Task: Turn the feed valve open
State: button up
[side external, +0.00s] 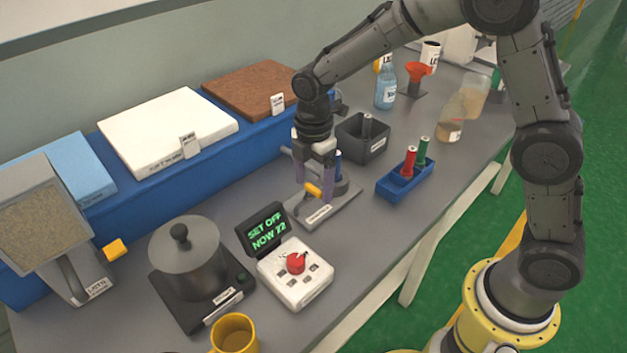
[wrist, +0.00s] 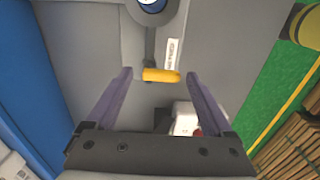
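The feed valve appears to be the fixture on a grey labelled plate (side external: 338,212) in the middle of the bench; its label is too small to read surely. Its yellow handle (side external: 314,190) lies between the purple fingers of my gripper (side external: 314,197). In the wrist view the yellow handle (wrist: 160,75) runs crosswise between the fingertips of my gripper (wrist: 158,76), with a small gap on each side. My gripper is open and points down. The round blue-topped post (wrist: 152,3) of the fixture is partly cut off at the top.
A white control box (side external: 293,280) with a red knob and a green-lettered display stands in front. A lidded pot (side external: 190,265) is left of it. A grey bin (side external: 352,145) and a blue tray (side external: 395,190) with red and green cylinders stand behind and right.

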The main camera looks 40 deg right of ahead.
jog(key=c, duration=1.3)
jog(key=shift+m, duration=0.4)
jog(key=m, duration=0.3)
jog(key=shift+w+a+r+m, duration=0.1)
jog(key=shift+a+m, duration=0.25)
jog(key=shift+m, duration=0.05)
jog(key=m, duration=0.4)
jog(key=shift+w+a, duration=0.2)
jog(key=shift+a, duration=0.05)
jog(key=m, duration=0.5)
jog(key=shift+w+a, duration=0.2)
jog(key=shift+w, duration=0.05)
jog(key=m, duration=0.4)
jog(key=shift+w, duration=0.3)
jog(key=shift+m, duration=0.3)
